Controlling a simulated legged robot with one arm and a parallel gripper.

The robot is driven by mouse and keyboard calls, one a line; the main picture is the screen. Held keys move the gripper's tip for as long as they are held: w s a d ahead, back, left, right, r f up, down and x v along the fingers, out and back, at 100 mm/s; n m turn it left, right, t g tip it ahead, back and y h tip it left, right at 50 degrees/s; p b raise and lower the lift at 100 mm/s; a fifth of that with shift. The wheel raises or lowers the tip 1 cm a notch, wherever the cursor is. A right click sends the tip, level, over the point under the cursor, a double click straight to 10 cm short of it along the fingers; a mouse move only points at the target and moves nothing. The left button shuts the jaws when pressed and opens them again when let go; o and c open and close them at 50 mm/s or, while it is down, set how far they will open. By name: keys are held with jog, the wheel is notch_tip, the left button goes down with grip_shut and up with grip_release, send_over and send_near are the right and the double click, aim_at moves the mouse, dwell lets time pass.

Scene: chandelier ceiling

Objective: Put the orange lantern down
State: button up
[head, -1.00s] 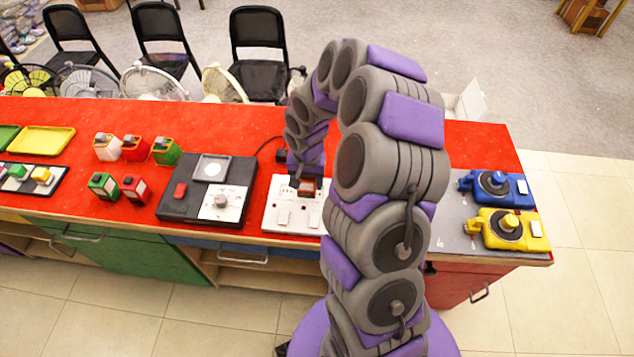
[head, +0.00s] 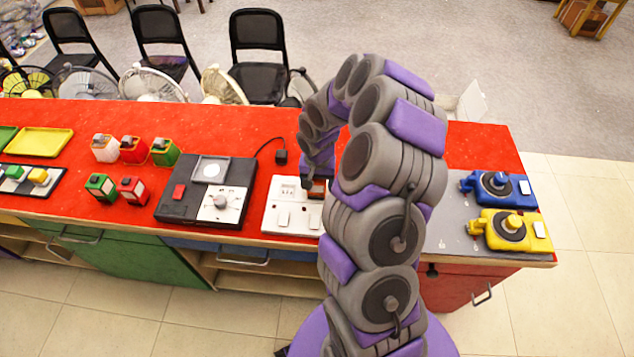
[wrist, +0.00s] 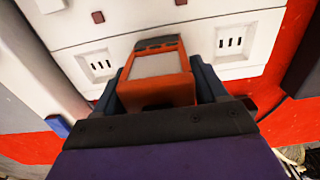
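The orange lantern (wrist: 160,88) has a pale front panel and a dark top. It sits between the two dark blue fingers of my gripper (wrist: 157,80), which look closed against its sides. In the head view only a small orange-brown part of the lantern (head: 317,188) shows beside my arm, at the right part of the white socket panel (head: 284,217). In the wrist view, the white panel (wrist: 90,35) with slotted sockets lies behind the lantern. I cannot tell whether the lantern touches it. The lantern's lower end is hidden by my gripper.
A black device (head: 180,208) with a dial stands left of the white panel. Several small lanterns (head: 133,148) stand farther left on the red counter (head: 235,125). A black plug (head: 281,157) lies behind the panel. Blue (head: 497,184) and yellow (head: 510,231) devices sit right on grey.

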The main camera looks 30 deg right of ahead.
jog(key=o, duration=0.3)
jog(key=shift+a+r, duration=0.1)
jog(key=shift+a, duration=0.25)
jog(key=shift+d+r, duration=0.15)
jog(key=shift+r, duration=0.1)
notch_tip(320, 180, up, 11)
jog(key=shift+s+r+p, duration=0.1)
jog(key=shift+r+p, duration=0.1)
jog(key=shift+p, duration=1.05)
jog(key=s+a+r+n, duration=0.5)
jog(key=s+a+r, duration=0.65)
jog(key=s, duration=0.25)
jog(key=s+a+r+n+g, duration=0.1)
jog(key=s, duration=0.8)
jog(key=s+a+r+g, duration=0.1)
jog(key=s+r, duration=0.1)
jog(key=s, duration=0.7)
jog(key=shift+a+r+n, duration=0.2)
jog(key=shift+a+n, duration=0.2)
